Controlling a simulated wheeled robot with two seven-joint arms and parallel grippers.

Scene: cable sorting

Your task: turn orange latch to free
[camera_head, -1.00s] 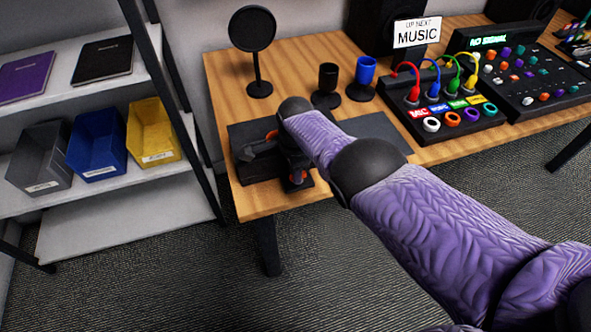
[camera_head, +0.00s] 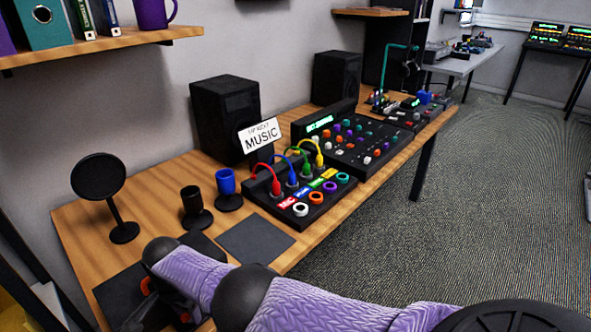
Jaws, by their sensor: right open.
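A dark flat device (camera_head: 118,292) lies at the near left end of the wooden table. Small orange parts (camera_head: 148,286) show at the end of my right arm, over this device. I cannot tell whether they are the latch or part of the gripper. My right gripper (camera_head: 150,312) is open, low over the device at the bottom left. My purple forearm and wrist hide much of it, and I cannot see whether it touches the latch. My left gripper is not in view.
The wooden table (camera_head: 75,235) carries a round black stand (camera_head: 98,180), a black cup (camera_head: 192,202), a blue cup (camera_head: 226,182) and a grey mat (camera_head: 256,240). Behind are a cable box (camera_head: 300,205), a mixer (camera_head: 350,140), a "MUSIC" sign (camera_head: 262,137) and speakers (camera_head: 224,112).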

